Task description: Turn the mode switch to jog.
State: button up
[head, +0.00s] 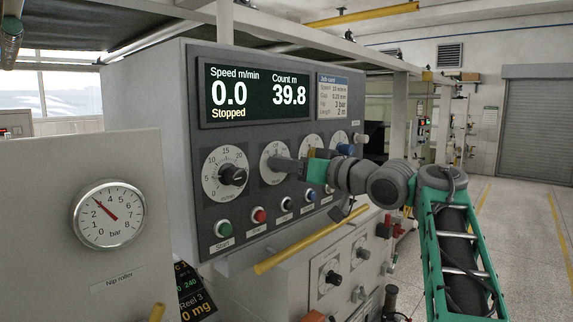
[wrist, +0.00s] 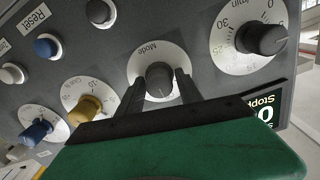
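The mode switch is a dark grey knob on a round white dial (head: 267,152) on the control panel, below the display. In the wrist view the knob (wrist: 158,77) shows upside down, with the label Mode above it. My gripper (head: 287,165) reaches in from the right and covers much of the dial in the head view. In the wrist view my gripper (wrist: 159,88) has one dark finger on each side of the knob, with what looks like a small gap. I cannot tell whether either finger touches it. The position the knob points to is not readable.
The speed knob (head: 232,175) is left of the mode dial. A yellow knob (wrist: 88,108) and a blue knob (wrist: 37,131) are on its other side. Push buttons, including green Start (head: 223,229), line up below. A yellow bar (head: 312,239) runs in front of the panel's lower edge.

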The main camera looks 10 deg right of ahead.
grip_shut()
jog(key=shift+f, duration=0.1)
dwell(0.4)
jog(key=shift+n+b, duration=0.4)
jog(key=n+b, duration=0.2)
jog(key=n, duration=0.1)
jog(key=shift+f+n, duration=0.1)
jog(key=shift+n, duration=0.2)
jog(key=shift+s+a+n+b, duration=0.1)
jog(key=shift+n+b, duration=1.15)
jog(key=shift+n, duration=0.95)
